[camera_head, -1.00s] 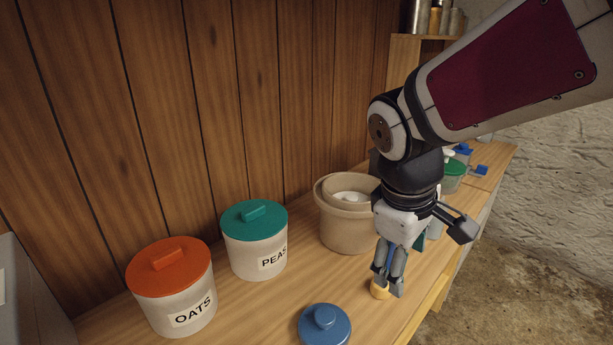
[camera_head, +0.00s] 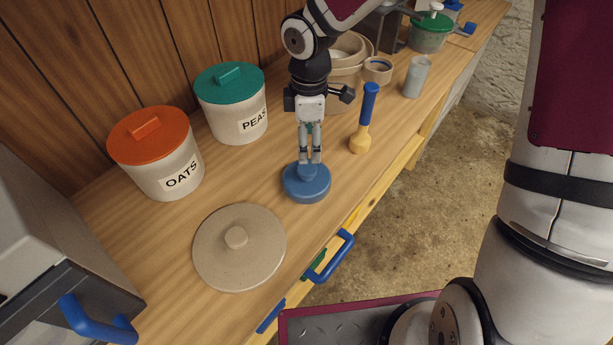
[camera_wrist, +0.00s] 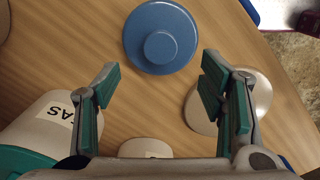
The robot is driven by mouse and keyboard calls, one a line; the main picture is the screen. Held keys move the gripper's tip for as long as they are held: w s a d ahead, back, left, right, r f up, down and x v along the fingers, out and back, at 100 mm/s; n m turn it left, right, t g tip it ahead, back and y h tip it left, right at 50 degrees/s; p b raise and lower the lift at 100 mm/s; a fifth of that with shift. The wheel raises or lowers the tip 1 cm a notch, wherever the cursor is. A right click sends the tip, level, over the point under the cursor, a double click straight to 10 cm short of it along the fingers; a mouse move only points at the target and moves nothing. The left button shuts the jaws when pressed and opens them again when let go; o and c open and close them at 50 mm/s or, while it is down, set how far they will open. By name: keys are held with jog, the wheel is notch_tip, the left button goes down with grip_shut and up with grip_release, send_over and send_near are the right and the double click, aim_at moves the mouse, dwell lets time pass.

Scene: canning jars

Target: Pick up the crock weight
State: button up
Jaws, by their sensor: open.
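The blue round disc with a raised knob, apparently the crock weight (camera_head: 306,188), lies flat on the wooden counter near its front edge. In the wrist view the blue disc (camera_wrist: 160,38) shows whole at the top centre, knob up. My gripper (camera_head: 310,158) points down over the knob and overlaps it in the head view. In the wrist view my gripper (camera_wrist: 160,70) has its fingers well apart, with nothing between them, and the knob lies just beyond the tips. I cannot tell the exact height of the tips above it.
A tan knobbed lid (camera_head: 240,258) lies to the front left. The OATS jar (camera_head: 155,160) and PEAS jar (camera_head: 232,105) stand at the left. A blue-handled yellow tool (camera_head: 364,118) stands close right. A crock (camera_head: 348,76) and grey cup (camera_head: 416,78) are farther back.

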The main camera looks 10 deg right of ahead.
aim_at(307, 168)
notch_tip(307, 168, down, 9)
jog(key=shift+a+r, duration=0.1)
jog(key=shift+a, duration=0.05)
dwell(0.4)
grip_shut()
